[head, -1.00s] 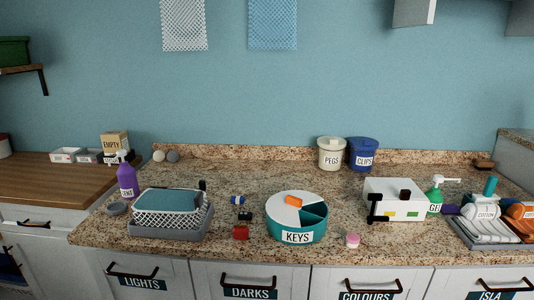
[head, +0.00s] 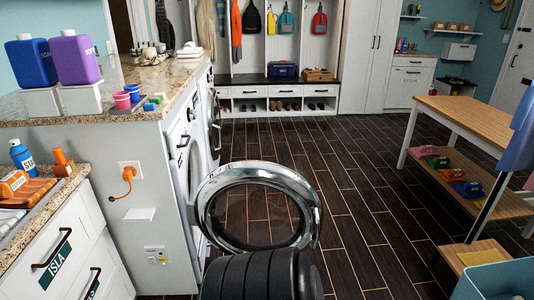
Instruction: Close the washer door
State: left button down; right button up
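The washer (head: 182,165) is a white front-loader under the granite counter, seen at a steep angle left of the middle. Its round door (head: 258,174), a chrome ring with clear glass, stands wide open. It sticks out to the right over the floor, and the dark planks show through the glass. The bottom rim of the door is partly covered at the lower edge of the picture. Neither gripper can be made out in this view.
A wooden table with a lower shelf (head: 462,185) stands at the right, and a pale blue bin (head: 497,280) is at the lower right. Dark plank floor (head: 350,175) lies clear between the door and the table. The ISLA drawer unit (head: 62,250) is at the left.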

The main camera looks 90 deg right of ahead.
aim_at(202, 211)
jog(key=z, duration=2.65)
